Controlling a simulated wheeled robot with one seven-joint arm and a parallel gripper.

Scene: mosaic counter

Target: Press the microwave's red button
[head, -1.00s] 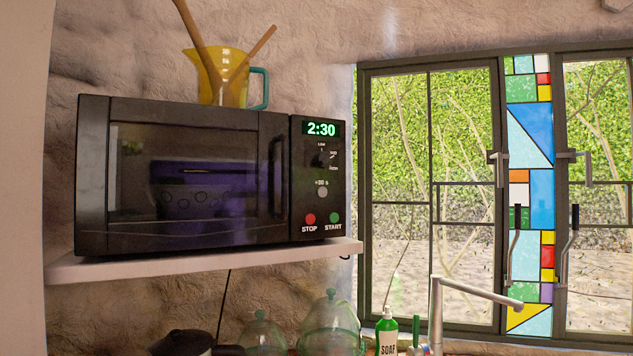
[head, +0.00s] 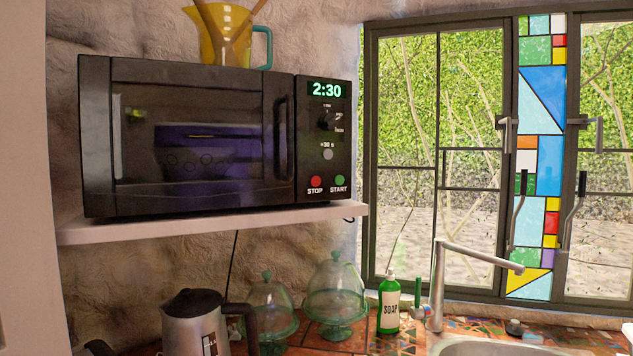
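The black microwave (head: 190,135) stands on a white wall shelf in the head view, its door shut. Its control panel is on the right side, with a green display reading 2:30. The red button (head: 316,181), labelled STOP, is low on the panel. A green START button (head: 340,180) is just to its right. A grey +30 s button (head: 327,154) and a dial (head: 326,122) are above them. Nothing covers the red button. My gripper does not show in the head view.
The white shelf (head: 215,226) juts out from the wall. Below it on the mosaic counter are a kettle (head: 193,325), two glass domes (head: 335,290) and a soap bottle (head: 389,305). A tap (head: 438,280) and sink are at right. A yellow jug (head: 226,40) stands on the microwave.

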